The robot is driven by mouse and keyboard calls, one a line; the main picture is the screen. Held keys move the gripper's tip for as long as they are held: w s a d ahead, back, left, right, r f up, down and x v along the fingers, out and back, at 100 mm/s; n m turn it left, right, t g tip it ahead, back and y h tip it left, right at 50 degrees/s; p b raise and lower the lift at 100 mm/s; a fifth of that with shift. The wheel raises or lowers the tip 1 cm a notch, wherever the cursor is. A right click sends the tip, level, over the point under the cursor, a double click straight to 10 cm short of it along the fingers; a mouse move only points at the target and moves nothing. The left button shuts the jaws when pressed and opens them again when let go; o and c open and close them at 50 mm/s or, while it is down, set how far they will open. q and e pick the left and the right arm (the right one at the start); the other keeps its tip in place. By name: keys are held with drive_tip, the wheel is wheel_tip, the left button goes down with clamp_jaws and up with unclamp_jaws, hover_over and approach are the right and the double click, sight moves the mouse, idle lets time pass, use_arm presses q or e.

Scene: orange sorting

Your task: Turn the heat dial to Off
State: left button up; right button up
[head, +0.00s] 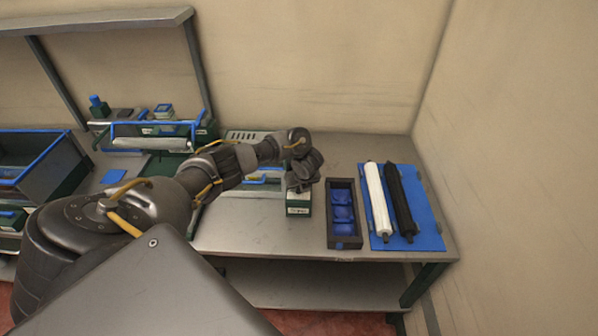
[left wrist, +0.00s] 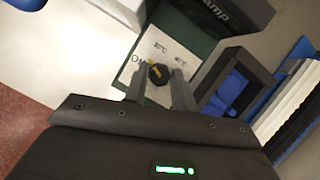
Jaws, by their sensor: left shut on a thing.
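The heat dial (left wrist: 158,73) is a small black knob with a yellow mark, on a white panel (left wrist: 160,45) with printed symbols and partly hidden lettering. In the left wrist view the fingers of my left gripper (left wrist: 160,88) stand on both sides of the dial, shut on it. The dial's setting is not clear. The panel belongs to a dark green device (head: 298,207) on the workbench. In the head view my left gripper (head: 303,182) is over this device and hides the dial. My right gripper is not in view.
Right of the device are a dark tray (head: 343,241) with blue pieces, and a blue mat (head: 427,215) bearing a white roll (head: 378,200) and a black roll (head: 401,200). Behind the arm is a green machine (head: 165,145). The bench front (head: 250,230) is clear.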

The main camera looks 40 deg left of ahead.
use_arm(q)
drive_tip(key=n, duration=0.2)
drive_tip(key=n+g, duration=0.1)
drive_tip(key=n, duration=0.1)
drive_tip(key=shift+w+n+g+y, duration=0.15)
drive_tip(key=shift+n+g+y, duration=0.15)
drive_tip(key=shift+n+y, duration=0.1)
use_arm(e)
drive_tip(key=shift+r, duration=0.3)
use_arm(q)
drive_tip(key=o, duration=1)
